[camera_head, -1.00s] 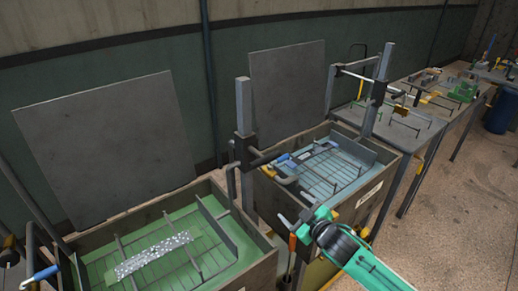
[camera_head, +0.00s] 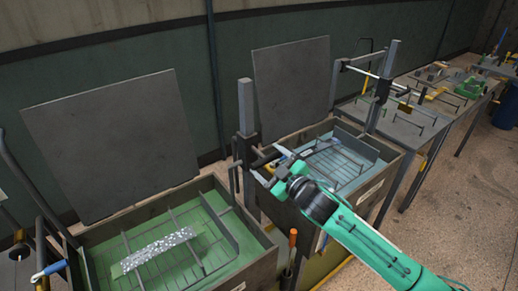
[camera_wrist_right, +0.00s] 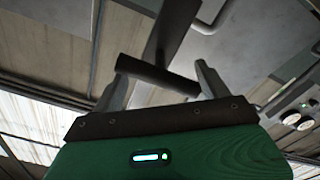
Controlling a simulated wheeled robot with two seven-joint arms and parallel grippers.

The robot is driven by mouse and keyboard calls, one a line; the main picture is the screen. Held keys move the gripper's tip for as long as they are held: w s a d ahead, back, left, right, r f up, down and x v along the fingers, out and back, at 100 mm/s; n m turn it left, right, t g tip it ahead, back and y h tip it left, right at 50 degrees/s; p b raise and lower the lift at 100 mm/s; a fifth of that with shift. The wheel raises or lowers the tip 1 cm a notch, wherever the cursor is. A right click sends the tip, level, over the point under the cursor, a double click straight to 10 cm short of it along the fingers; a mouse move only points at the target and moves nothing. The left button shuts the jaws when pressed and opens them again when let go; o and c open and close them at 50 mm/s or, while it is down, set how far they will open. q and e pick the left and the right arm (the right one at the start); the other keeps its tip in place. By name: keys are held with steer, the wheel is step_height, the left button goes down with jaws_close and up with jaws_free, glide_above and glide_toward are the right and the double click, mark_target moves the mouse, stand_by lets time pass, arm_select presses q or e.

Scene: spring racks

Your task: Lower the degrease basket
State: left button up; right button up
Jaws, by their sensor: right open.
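The task's degrease basket is not labelled legibly. A wire basket (camera_head: 190,249) holding a speckled plate (camera_head: 160,249) sits in the green-liquid tank (camera_head: 262,262) at left. A second wire basket (camera_head: 338,162) is in the blue-liquid tank (camera_head: 372,190). Between the tanks stands a grey post (camera_head: 246,105) with a dark sliding bracket (camera_head: 246,150). My right gripper (camera_head: 263,171) is open beside this bracket. In the right wrist view, a dark bar (camera_wrist_right: 150,76) crosses between its open fingers (camera_wrist_right: 162,88); contact cannot be told. My left gripper is out of view.
Two grey panels (camera_head: 110,145) (camera_head: 292,88) stand behind the tanks. Another post (camera_head: 385,88) with a crossbar rises behind the blue tank. A blue-handled bar (camera_head: 48,270) is at lower left. Work tables (camera_head: 400,125) stand at right, with open floor in front.

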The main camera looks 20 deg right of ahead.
mark_target(259, 152)
steer(key=shift+p+x, duration=0.6)
steer(key=shift+x, duration=1.85)
steer(key=c, duration=1.2)
